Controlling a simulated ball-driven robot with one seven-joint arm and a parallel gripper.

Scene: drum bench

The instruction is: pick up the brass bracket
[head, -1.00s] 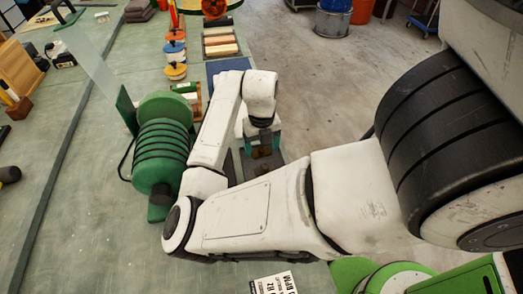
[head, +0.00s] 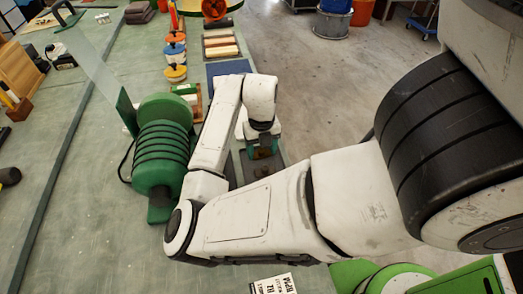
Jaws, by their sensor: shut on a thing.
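My gripper (head: 263,152) points down at the right edge of the green bench, just below the blue mat. Its teal fingers are shut on a small brownish piece, the brass bracket (head: 263,153). The bracket is mostly hidden between the fingers, and its full shape cannot be made out. Whether it touches the surface beneath cannot be told from this view.
A green ribbed drum machine (head: 162,150) stands left of my arm. Open floor is at right; a printed card (head: 273,285) lies in front.

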